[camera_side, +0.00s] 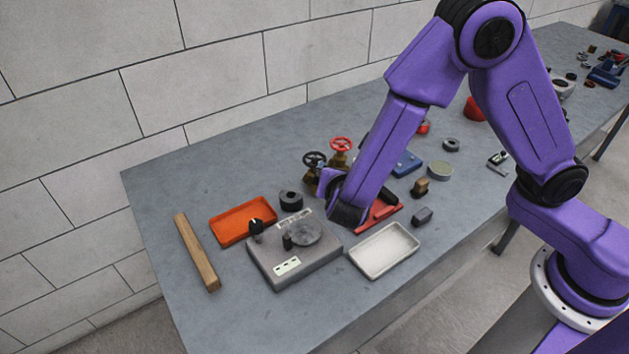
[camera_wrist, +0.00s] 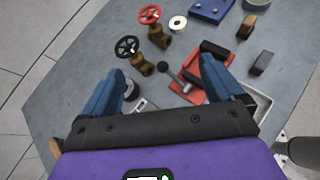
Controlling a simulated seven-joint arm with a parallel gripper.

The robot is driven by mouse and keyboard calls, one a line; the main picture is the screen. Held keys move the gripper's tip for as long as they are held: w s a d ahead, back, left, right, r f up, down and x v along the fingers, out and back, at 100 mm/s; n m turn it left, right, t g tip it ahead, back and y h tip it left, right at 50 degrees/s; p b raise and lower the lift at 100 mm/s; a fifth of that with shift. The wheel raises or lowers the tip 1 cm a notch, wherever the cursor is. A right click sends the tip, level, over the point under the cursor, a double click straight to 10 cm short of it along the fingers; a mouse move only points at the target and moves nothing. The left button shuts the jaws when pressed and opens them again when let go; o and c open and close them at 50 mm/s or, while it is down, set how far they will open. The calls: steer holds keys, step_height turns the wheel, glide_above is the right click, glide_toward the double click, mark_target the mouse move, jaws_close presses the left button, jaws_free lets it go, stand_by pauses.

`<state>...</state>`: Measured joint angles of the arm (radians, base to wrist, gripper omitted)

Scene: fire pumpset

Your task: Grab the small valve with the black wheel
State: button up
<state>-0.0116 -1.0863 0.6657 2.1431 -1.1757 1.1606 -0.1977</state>
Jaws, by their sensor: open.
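The small valve with the black wheel (camera_side: 314,159) stands on the table beside my wrist in the side view. In the wrist view its black wheel (camera_wrist: 127,46) and brass body (camera_wrist: 144,65) show just beyond my left finger. A similar valve with a red wheel (camera_wrist: 149,15) stands behind it, to the right; it also shows in the side view (camera_side: 341,144). My gripper (camera_wrist: 162,65) is open and empty, its two blue fingers spread wide. The black-wheel valve lies toward the left finger, not between the fingers. In the side view my wrist hides the fingertips.
An orange tray (camera_side: 243,222), a grey scale-like device (camera_side: 294,262), a white tray (camera_side: 384,251) and a wooden bar (camera_side: 197,252) lie nearby.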

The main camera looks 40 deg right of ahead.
steer(key=w+a+f+n+t, duration=0.3)
steer(key=a+n, duration=0.1)
glide_toward(314, 161)
steer(key=s+d+x, duration=0.1)
steer(key=x, duration=0.4)
steer(key=shift+g+y, duration=0.3)
steer(key=shift+w+a+x, duration=0.1)
steer(key=shift+a+x, duration=0.1)
steer(key=shift+x, duration=0.95)
steer(key=shift+w+a+x, duration=0.1)
steer(key=shift+a+x, duration=0.05)
steer(key=shift+x, duration=1.05)
steer(key=shift+w+a+x, duration=0.1)
steer(key=shift+a+x, duration=0.1)
steer(key=shift+x, duration=0.95)
steer(key=shift+f, duration=0.1)
jaws_close()
